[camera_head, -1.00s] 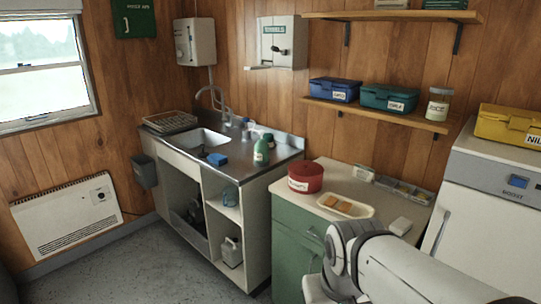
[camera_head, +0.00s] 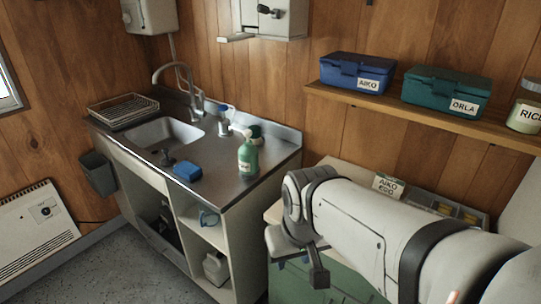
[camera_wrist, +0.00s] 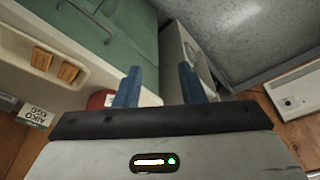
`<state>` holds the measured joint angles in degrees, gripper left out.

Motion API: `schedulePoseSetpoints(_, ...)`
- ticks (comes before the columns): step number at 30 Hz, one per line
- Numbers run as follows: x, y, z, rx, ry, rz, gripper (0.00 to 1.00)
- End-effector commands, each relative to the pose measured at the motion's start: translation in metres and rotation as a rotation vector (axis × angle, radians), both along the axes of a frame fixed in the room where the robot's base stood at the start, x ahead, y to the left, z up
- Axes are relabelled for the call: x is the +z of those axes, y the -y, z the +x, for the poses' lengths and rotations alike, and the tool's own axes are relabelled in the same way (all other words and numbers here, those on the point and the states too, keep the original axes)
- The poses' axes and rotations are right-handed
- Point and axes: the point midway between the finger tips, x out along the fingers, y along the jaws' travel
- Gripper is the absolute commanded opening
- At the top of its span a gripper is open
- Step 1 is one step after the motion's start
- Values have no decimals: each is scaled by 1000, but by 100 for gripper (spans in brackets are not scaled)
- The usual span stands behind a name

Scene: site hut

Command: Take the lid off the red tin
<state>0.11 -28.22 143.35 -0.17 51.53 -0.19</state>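The red tin (camera_wrist: 98,100) shows in the wrist view only as a red sliver beside my left finger; the rest is hidden behind my gripper. Its lid cannot be told apart in that sliver. In the head view my arm covers the place where the tin stands. My gripper (camera_wrist: 159,84) is open, its two blue fingers apart with nothing between them. It points down past the front of the green cabinet (camera_wrist: 118,30), apart from the tin. In the head view my gripper is mostly hidden by its own wrist.
A tray with brown pieces (camera_wrist: 22,45) and a labelled card (camera_wrist: 33,115) are on the cabinet top. A shelf (camera_head: 430,119) with boxes is above.

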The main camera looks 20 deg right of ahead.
Motion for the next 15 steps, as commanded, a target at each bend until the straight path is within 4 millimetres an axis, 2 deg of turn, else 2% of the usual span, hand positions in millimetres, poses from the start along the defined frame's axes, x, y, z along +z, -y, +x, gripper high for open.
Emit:
schedulePoseSetpoints(5,0,0,0,0,0,0,36)
schedulePoseSetpoints(9,2,2,5,-13,3,-3,45)
schedulePoseSetpoints(11,5,7,15,-38,13,-9,45)
schedulePoseSetpoints(14,13,22,46,-123,41,-30,45)
schedulePoseSetpoints(15,17,30,62,-162,60,-39,45)
